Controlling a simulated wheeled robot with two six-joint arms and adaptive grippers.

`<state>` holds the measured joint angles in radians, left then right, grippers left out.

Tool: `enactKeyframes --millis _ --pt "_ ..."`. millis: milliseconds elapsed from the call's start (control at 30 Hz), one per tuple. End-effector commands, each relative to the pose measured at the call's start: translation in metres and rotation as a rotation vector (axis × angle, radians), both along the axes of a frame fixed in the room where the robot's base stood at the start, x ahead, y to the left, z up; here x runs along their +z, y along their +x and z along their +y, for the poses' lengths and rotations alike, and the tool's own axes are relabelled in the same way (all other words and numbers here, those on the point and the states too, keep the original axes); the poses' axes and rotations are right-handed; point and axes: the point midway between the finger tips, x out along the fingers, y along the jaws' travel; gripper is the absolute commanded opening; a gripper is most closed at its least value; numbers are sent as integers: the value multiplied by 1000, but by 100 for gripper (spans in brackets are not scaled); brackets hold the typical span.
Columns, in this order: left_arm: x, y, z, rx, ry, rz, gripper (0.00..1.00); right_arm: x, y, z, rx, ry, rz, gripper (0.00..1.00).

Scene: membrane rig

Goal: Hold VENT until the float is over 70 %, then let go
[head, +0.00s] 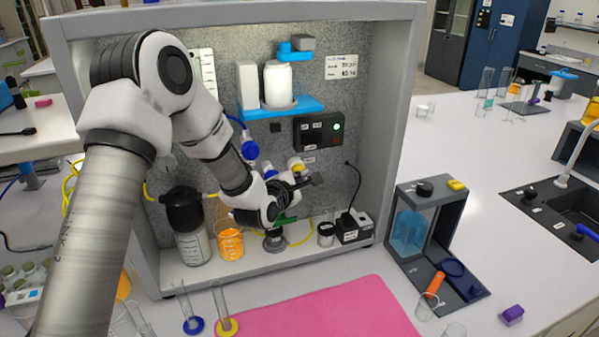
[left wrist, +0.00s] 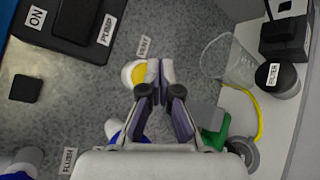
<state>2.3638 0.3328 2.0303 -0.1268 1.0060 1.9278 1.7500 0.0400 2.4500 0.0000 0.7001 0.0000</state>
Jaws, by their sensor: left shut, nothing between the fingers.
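The VENT button (left wrist: 138,75), a yellow cap in a white round body, sits on the speckled back panel below its VENT label (left wrist: 144,46). It also shows in the head view (head: 297,163). My left gripper (left wrist: 160,72) is shut and empty, its tips overlapping the right side of the button; I cannot tell whether they press it. In the head view my left gripper (head: 303,180) is just below the yellow cap. A white strip with scale marks (head: 204,75) is on the panel at upper left, partly behind my arm; no float reading is legible. My right gripper is not in view.
A black pump box (head: 319,131) with a green light is above the button. Below stand a dark-capped bottle (head: 188,228), an orange-filled beaker (head: 230,243) and a black box (head: 354,227). A pink mat (head: 320,312) lies in front of the cabinet.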

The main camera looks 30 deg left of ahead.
Motion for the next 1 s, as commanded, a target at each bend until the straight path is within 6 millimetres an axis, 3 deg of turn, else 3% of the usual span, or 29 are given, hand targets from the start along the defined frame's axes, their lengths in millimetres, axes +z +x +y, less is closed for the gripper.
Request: enactKeyframes --millis 1000 --pt "0 8 9 0 0 0 0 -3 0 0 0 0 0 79"
